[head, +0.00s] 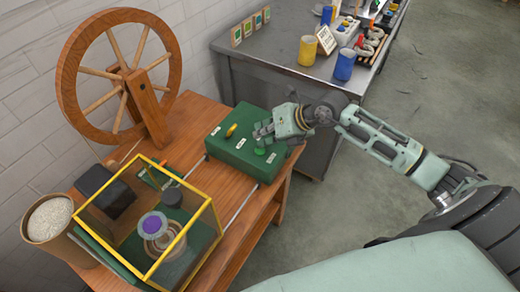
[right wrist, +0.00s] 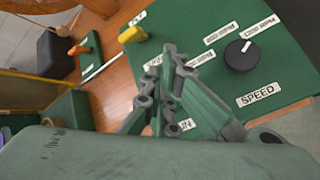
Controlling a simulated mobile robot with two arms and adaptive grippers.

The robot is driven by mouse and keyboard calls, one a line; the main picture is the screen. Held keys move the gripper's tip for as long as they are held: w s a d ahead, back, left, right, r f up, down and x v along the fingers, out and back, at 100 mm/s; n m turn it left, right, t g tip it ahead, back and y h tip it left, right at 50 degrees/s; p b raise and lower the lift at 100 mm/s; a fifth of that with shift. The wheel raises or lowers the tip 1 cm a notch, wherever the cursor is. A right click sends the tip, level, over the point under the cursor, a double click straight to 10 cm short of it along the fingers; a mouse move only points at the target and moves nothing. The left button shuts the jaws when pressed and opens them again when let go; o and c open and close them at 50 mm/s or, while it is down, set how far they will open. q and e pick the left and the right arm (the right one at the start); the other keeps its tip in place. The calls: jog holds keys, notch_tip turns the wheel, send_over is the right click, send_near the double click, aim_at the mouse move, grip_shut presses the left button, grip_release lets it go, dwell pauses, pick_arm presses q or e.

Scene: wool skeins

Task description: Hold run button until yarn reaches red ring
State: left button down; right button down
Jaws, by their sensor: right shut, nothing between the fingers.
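The green control box (head: 232,158) sits on the wooden table. In the right wrist view the shut fingers (right wrist: 172,75) cover part of a label ending in "UN" (right wrist: 185,125), and the button is not clearly visible. A spool with a purple top (head: 153,225) stands inside the yellow-framed guard (head: 212,210). I cannot make out a red ring on it. My left gripper is out of view.
A yellow lever (head: 231,130) and a black speed knob (right wrist: 239,54) are on the box. A large wooden wheel (head: 118,75) stands behind. A bin of pale wool (head: 48,218) is at left. A grey bench (head: 270,48) holds yellow and blue containers.

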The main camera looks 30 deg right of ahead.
jog(key=shift+f, duration=0.4)
